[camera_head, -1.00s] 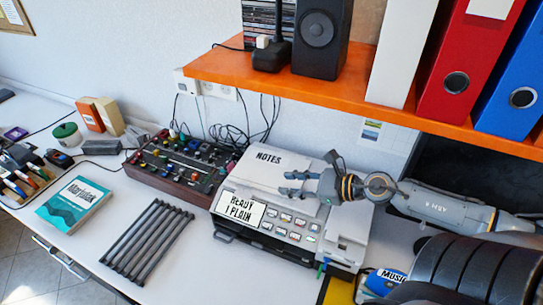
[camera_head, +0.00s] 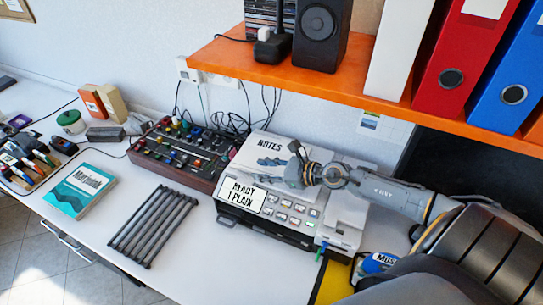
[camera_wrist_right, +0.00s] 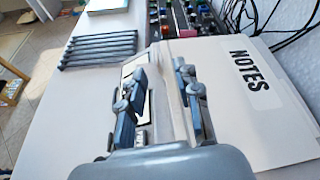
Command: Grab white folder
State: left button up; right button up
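A flat white folder marked "NOTES" (camera_head: 262,147) lies on top of the grey-white printer (camera_head: 345,215) in the head view. The folder also shows in the right wrist view (camera_wrist_right: 255,105), on the right side. My right gripper (camera_head: 262,167) is over the folder and printer, its fingers pointing left and partly covering the folder. In the right wrist view my right gripper (camera_wrist_right: 160,70) has its two fingers apart, near the folder's left edge, with nothing gripped. Contact cannot be told. My left gripper is not in view.
An orange shelf (camera_head: 330,80) above holds a white binder (camera_head: 397,50), a red binder (camera_head: 448,75), a blue binder (camera_head: 512,85) and a speaker (camera_head: 320,30). A mixer (camera_head: 180,150) with cables stands left of the printer. Dark rods (camera_head: 153,225) and a teal book (camera_head: 80,190) lie on the desk.

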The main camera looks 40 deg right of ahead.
aim_at(249, 170)
jog(key=x, duration=0.4)
jog(key=shift+w+a+f+p, duration=0.2)
jog(key=shift+f+p, duration=0.1)
jog(key=shift+p, duration=0.1)
jog(key=shift+s, duration=0.1)
jog(key=shift+c, duration=0.2)
grip_shut()
jog(key=shift+r, duration=0.15)
